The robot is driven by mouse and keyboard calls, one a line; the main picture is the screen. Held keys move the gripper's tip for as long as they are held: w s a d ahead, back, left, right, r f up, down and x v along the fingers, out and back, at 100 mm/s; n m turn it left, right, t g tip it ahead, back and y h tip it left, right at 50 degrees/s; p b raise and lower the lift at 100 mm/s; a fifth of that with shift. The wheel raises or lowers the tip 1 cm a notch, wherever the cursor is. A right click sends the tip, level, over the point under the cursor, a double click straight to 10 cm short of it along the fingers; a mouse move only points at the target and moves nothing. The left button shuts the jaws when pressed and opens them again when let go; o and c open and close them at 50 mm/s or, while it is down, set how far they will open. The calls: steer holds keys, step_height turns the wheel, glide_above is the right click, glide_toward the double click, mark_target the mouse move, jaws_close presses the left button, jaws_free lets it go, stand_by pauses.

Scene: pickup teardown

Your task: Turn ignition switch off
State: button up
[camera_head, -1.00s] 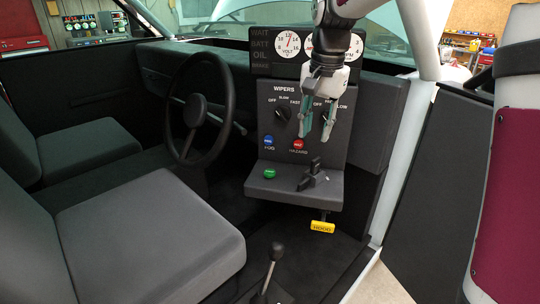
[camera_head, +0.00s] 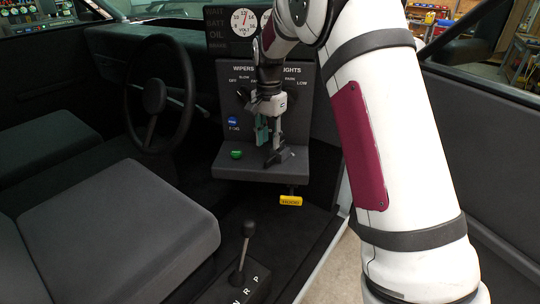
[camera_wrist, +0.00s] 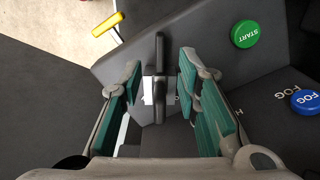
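The ignition switch is a black bar-handled knob (camera_head: 276,156) on the sloping lower ledge of the dash panel. In the wrist view the knob (camera_wrist: 159,95) stands between the two fingers, its long bar lying about parallel to them. My gripper (camera_head: 265,138) is open, with teal pads to the left and right of the knob in the wrist view (camera_wrist: 160,72). A gap shows on both sides of the knob, so the pads seem apart from it. The switch's markings are mostly hidden.
The green START button (camera_wrist: 245,34) is beside the switch, and the blue FOG button (camera_head: 232,120) is above on the panel. The yellow HOOD handle (camera_head: 291,200) hangs below the ledge. The steering wheel (camera_head: 187,95) is left; the gear lever (camera_head: 248,232) stands in front.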

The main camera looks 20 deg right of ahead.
mark_target(269, 159)
step_height(269, 159, down, 7)
steer(key=shift+r+p, duration=0.15)
steer(key=shift+p, duration=0.4)
jaws_close()
